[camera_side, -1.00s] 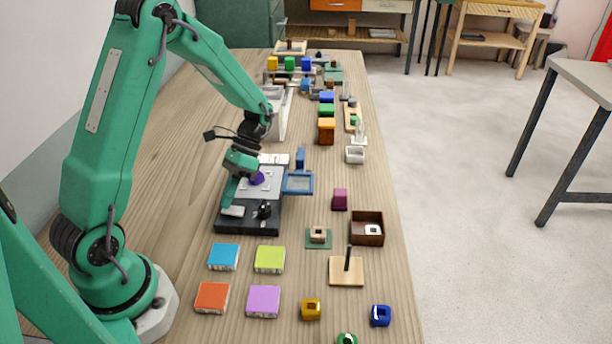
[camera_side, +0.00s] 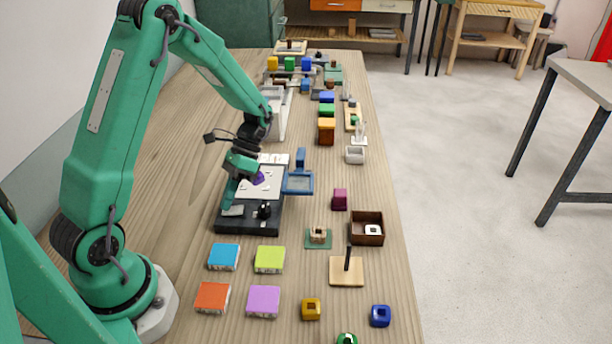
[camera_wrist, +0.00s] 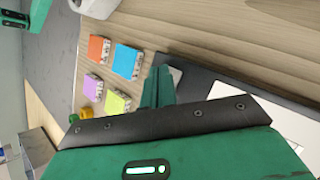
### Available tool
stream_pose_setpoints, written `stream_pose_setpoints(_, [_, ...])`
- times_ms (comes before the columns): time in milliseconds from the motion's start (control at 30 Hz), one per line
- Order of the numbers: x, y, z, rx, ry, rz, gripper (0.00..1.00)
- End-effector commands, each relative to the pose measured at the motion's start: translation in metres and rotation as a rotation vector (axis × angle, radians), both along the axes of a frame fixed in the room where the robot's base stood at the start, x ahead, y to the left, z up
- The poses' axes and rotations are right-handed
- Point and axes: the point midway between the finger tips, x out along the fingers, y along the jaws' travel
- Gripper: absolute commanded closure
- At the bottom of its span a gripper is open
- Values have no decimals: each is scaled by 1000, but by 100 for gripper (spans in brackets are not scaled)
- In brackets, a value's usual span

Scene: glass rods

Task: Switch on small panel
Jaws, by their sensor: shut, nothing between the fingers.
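The small panel is the dark base (camera_side: 245,226) at the near end of the board. It carries a pale rocker plate (camera_side: 233,211) on the left and a black knob (camera_side: 264,211) on the right. My gripper (camera_side: 227,206) points down with its fingertips at the rocker plate, touching or just above it; I cannot tell which. Its fingers are shut and empty. In the wrist view my gripper (camera_wrist: 158,86) shows its closed green fingers over the dark panel edge, and they partly hide a grey plate (camera_wrist: 175,77).
A white board (camera_side: 265,183) with a purple piece lies behind the panel, with a blue frame (camera_side: 299,183) on its right. Blue (camera_side: 224,257), lime (camera_side: 270,259), orange (camera_side: 213,297) and violet (camera_side: 263,301) blocks lie in front. Bare table lies left of the panel.

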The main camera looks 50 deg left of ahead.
Motion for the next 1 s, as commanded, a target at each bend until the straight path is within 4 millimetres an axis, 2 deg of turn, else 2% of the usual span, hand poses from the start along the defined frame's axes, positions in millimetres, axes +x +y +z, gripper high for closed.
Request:
stream_pose_setpoints(500, [2,-1,15,3,0,-3,100])
stream_pose_setpoints(1000, [2,-2,18,4,0,-3,100])
